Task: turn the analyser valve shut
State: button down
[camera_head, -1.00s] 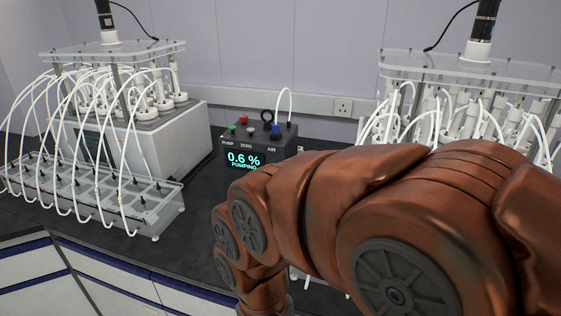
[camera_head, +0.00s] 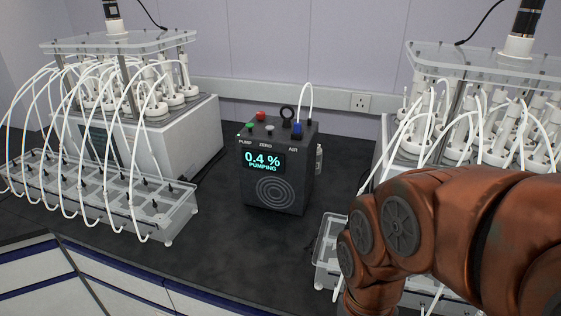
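The analyser (camera_head: 277,165) is a dark box on the bench between two reactor units. Its display (camera_head: 263,162) reads 0.4 % and PUMPING. On its top is a small blue part (camera_head: 297,129) by the AIR label, which looks like the valve; a white tube rises behind it. Its exact turn position is too small to tell. A green button, a red button and a grey button labelled ZERO are also on top, with a black ring behind. My copper-coloured arm fills the lower right, apart from the analyser. My gripper is out of view, below the picture's edge.
A reactor unit (camera_head: 173,132) with a clear tubed tray (camera_head: 180,215) stands on the left. Another reactor unit (camera_head: 470,58) is on the right, with a clear tray (camera_head: 326,248) partly behind my arm. Dark bench top before the analyser is clear.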

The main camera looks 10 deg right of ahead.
aim_at(259, 115)
jog(key=u, duration=0.95)
jog(key=k, duration=1.25)
jog(key=u, duration=1.05)
jog(key=i, duration=2.15)
jog(key=z, duration=1.75)
jog(key=i, duration=0.85)
jog(key=z, duration=0.85)
